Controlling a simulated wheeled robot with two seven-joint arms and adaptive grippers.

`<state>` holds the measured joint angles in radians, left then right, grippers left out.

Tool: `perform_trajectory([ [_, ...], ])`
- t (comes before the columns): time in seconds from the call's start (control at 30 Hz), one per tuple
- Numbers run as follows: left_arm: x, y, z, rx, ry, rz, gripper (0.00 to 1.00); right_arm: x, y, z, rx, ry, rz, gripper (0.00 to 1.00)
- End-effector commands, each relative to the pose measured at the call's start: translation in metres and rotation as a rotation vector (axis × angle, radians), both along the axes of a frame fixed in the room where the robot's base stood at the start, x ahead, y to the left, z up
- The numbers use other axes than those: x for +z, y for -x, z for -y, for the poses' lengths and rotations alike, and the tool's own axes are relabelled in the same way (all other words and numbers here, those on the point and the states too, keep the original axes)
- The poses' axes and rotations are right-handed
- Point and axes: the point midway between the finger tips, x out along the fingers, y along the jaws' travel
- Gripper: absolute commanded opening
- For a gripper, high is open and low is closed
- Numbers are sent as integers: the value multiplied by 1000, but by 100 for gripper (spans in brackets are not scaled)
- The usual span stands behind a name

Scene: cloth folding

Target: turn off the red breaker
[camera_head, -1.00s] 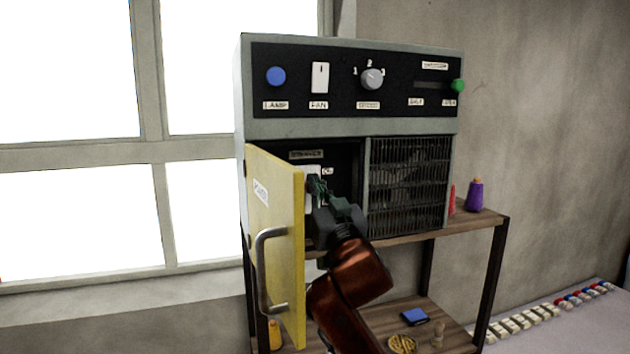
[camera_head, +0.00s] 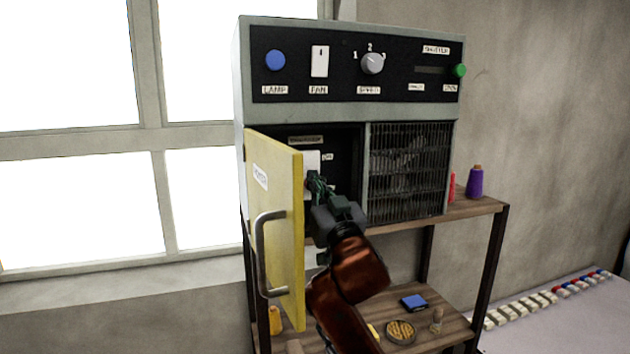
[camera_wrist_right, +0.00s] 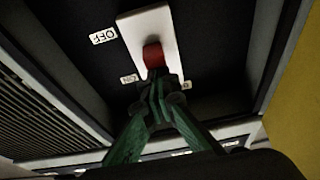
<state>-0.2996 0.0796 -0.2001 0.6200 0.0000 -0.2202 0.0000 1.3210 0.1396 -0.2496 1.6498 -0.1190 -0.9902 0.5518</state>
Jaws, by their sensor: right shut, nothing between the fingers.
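The red breaker (camera_wrist_right: 153,55) is a small red lever on a white plate (camera_wrist_right: 150,22) in the right wrist view. An OFF label (camera_wrist_right: 104,35) and an ON label (camera_wrist_right: 128,79) sit left of the plate there. My right gripper (camera_wrist_right: 157,85) is shut and empty, its fingertips at the lever's ON-side end, touching or nearly so. In the head view my right gripper (camera_head: 316,184) reaches into the open compartment and hides the lever. The top of the white plate (camera_head: 311,160) shows above it. My left gripper is not in view.
The yellow door (camera_head: 278,220) stands open just left of my right arm. A vent grille (camera_head: 410,172) borders the compartment on the right. The control panel (camera_head: 425,65) is above. A lower shelf (camera_head: 385,312) holds several small items.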

Motion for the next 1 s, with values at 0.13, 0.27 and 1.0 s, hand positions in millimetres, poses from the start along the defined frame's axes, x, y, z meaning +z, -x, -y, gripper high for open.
perform_trajectory([
  [0.13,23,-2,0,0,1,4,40,28,3,-1,2,-2,7,0],
  [0.27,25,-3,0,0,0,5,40,33,12,2,4,-4,12,0],
  [1.0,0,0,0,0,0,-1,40,1,93,28,4,-2,10,0],
])
